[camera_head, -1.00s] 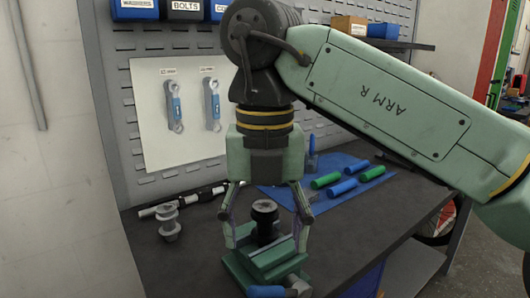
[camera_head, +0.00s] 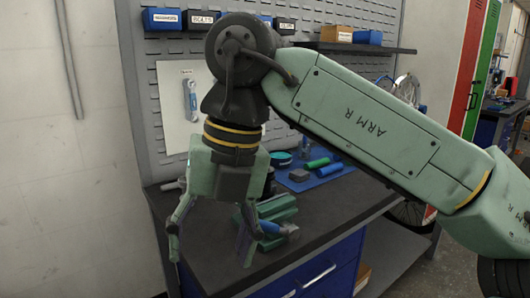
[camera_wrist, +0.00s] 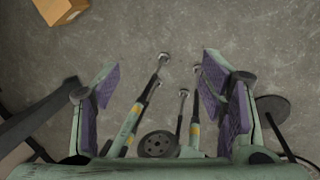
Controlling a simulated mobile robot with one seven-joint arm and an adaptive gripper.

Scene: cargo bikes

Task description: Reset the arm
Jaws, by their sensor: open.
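My gripper (camera_head: 210,245) hangs at the left front of the dark workbench (camera_head: 215,268) in the head view. Its two fingers are spread wide and nothing is between them. The green vise (camera_head: 278,208) stands on the bench behind and to the right of the fingers, partly hidden by the right finger. In the wrist view my gripper (camera_wrist: 160,100) shows both purple finger pads apart, with grey floor beyond them.
Blue and green cylinders lie on a blue mat (camera_head: 335,175). A cardboard box (camera_wrist: 60,8) lies on the floor.

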